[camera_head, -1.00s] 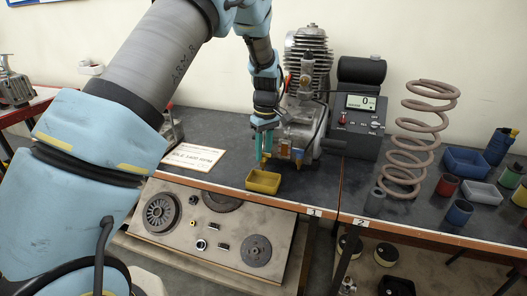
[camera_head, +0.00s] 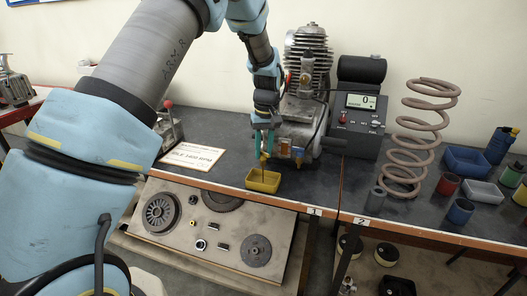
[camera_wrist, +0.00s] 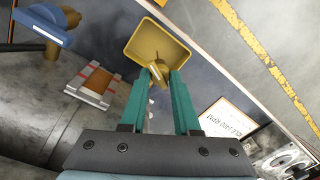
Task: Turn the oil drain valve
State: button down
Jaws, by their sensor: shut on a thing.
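The oil drain valve (camera_wrist: 155,80) is a small brass-yellow piece low on the front of the engine (camera_head: 305,100). My gripper (camera_wrist: 160,73) has its teal fingers on either side of the valve and is shut on it. In the head view, my gripper (camera_head: 264,155) points down in front of the engine and mostly hides the valve. A yellow tray (camera_head: 250,183) sits on the bench just below the fingertips; it also shows in the wrist view (camera_wrist: 135,45). A thin dark line shows between the fingertips and the tray; I cannot tell surely whether it is oil.
A sign (camera_head: 193,157) lies left of the tray. A gauge with a display (camera_head: 360,103) and a coil spring (camera_head: 415,145) stand to the right, with several small cups and bins beyond. The bench's front edge (camera_head: 290,207) is close to the tray.

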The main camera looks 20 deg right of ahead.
jog(key=shift+m, duration=2.3)
jog(key=c, duration=0.6)
grip_release()
jog(key=shift+c, duration=0.2)
jog(key=shift+r, duration=0.1)
notch_tip(320, 180, up, 11)
jog(key=b, duration=0.2)
jog(key=shift+s+d+b, duration=0.2)
jog(key=shift+d+b, duration=0.05)
jog(key=shift+b, duration=0.1)
jog(key=shift+f, duration=0.2)
